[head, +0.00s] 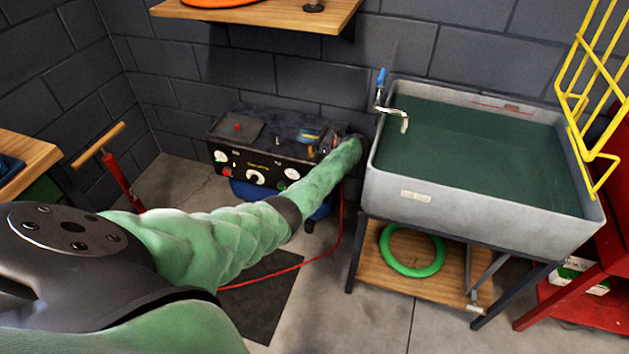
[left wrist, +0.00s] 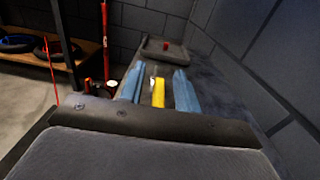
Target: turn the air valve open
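The air valve's yellow lever (left wrist: 159,93) shows in the left wrist view, on top of the dark compressor unit (head: 258,156) by the back wall. My left gripper (left wrist: 158,76) is open. Its two blue fingers stand one on each side of the yellow lever, with a visible gap on both sides. In the head view my green left arm reaches to the right end of the unit, where the gripper (head: 312,140) is small and partly hidden by the arm. My right gripper is not in view.
A grey sink (head: 400,190) with a tap (head: 392,110) stands close to the right of my left arm. A wooden shelf (head: 260,14) hangs above the unit. A red hose (head: 290,268) lies below my arm. A red floor pump (head: 120,178) stands at left.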

